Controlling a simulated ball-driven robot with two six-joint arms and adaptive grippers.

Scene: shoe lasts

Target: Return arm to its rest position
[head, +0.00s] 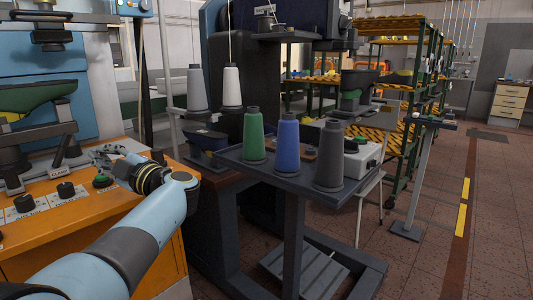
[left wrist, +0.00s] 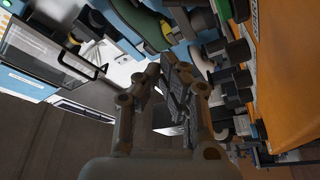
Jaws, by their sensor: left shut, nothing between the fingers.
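My left arm comes in from the lower left of the head view, pale blue with a grey band. Its left gripper (head: 103,155) reaches over the orange machine bench (head: 95,215) and points left, toward the machine. In the left wrist view the left gripper (left wrist: 168,68) shows from behind, its jointed fingers closed together with nothing held between them. My right arm and right gripper are not in view.
Black knobs (head: 66,190) and a green button (head: 103,181) sit on the bench beside the gripper. A dark tray stand (head: 283,187) holds green (head: 254,137), blue (head: 287,145) and grey (head: 330,158) thread cones. Open floor (head: 480,220) lies at right.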

